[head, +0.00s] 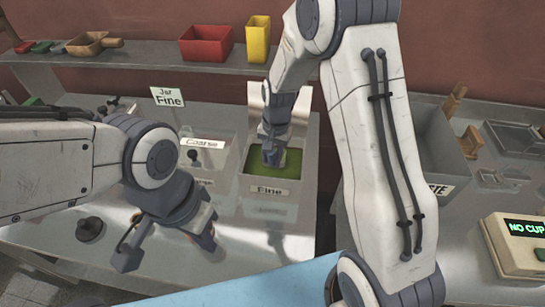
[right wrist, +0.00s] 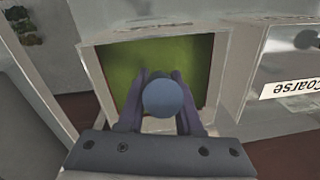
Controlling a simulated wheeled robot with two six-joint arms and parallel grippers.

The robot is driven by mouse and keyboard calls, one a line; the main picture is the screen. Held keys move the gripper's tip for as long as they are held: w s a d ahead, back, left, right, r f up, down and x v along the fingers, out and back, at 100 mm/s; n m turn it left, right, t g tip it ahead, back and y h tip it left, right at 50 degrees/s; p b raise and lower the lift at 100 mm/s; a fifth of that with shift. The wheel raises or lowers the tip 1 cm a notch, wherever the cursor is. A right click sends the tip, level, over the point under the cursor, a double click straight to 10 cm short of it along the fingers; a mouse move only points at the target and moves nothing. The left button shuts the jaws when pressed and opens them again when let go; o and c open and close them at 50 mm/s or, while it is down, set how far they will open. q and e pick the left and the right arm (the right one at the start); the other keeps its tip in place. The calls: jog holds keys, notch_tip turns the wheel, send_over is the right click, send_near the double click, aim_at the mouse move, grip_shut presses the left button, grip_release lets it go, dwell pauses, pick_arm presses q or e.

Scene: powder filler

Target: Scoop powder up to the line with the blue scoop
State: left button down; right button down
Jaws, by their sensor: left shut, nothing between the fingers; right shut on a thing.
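The Fine bin (head: 270,191) is open and holds green powder (head: 292,163), which also fills the opening in the right wrist view (right wrist: 190,58). My right gripper (head: 270,152) points down into this bin. In the right wrist view its fingers are shut on the blue scoop (right wrist: 165,97), of which only a round blue end shows. The scoop's bowl is hidden, so I cannot tell how much powder it holds or see its line. My left gripper (head: 128,256) is shut and empty, low over the front left of the counter.
The Coarse bin (head: 205,143) beside it has a knobbed clear lid. A "Jar Fine" sign (head: 167,97) stands behind. A shelf above holds scoops (head: 88,43), a red box (head: 206,43) and a yellow box (head: 258,39). At right are a grey waste bin (head: 450,155) and a "NO CUP" display (head: 525,228).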

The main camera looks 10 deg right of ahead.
jog(key=shift+r, duration=0.1)
dwell(0.4)
notch_tip(320, 180, up, 11)
jog(key=p, duration=0.9)
jog(key=shift+f, duration=0.2)
